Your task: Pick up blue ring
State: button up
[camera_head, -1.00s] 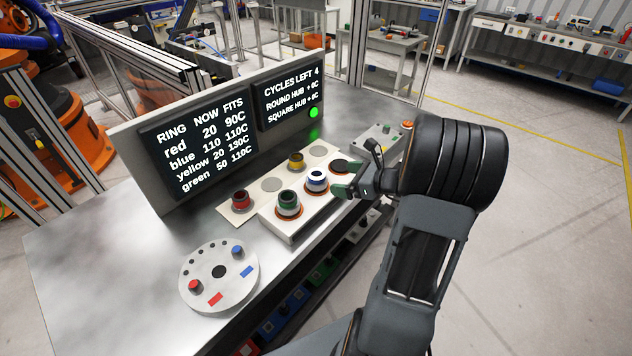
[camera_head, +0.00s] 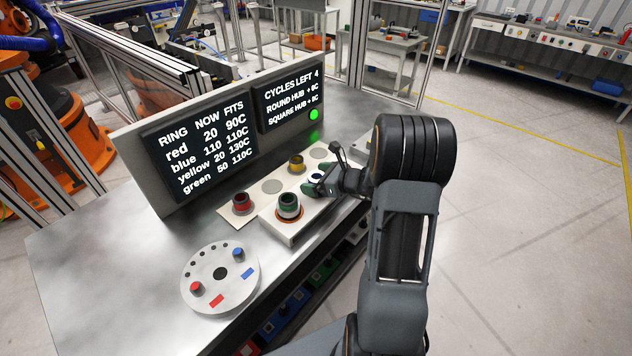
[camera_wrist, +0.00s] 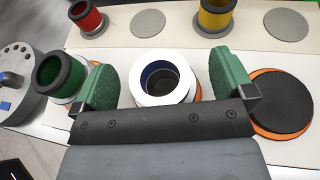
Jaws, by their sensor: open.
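The blue ring (camera_wrist: 161,98) stands upright in the middle of the wrist view, with a white rim and a dark blue inside. In the head view the blue ring (camera_head: 316,177) is partly hidden by my gripper (camera_head: 318,184). My gripper (camera_wrist: 165,76) is open, its green fingers on the left and right of the ring. A narrow gap shows at the right finger; the left finger is close to the ring, and I cannot tell whether it touches.
The green ring (camera_wrist: 58,76) stands just left of the left finger. The red ring (camera_head: 241,203) and yellow ring (camera_head: 297,163) stand behind. An empty dark pad (camera_wrist: 281,98) lies right of the right finger. A round dial plate (camera_head: 222,299) is at front left; a display board (camera_head: 150,135) stands behind.

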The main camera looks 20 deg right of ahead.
jog(key=c, duration=1.3)
jog(key=shift+o, duration=0.2)
jog(key=shift+r, duration=0.1)
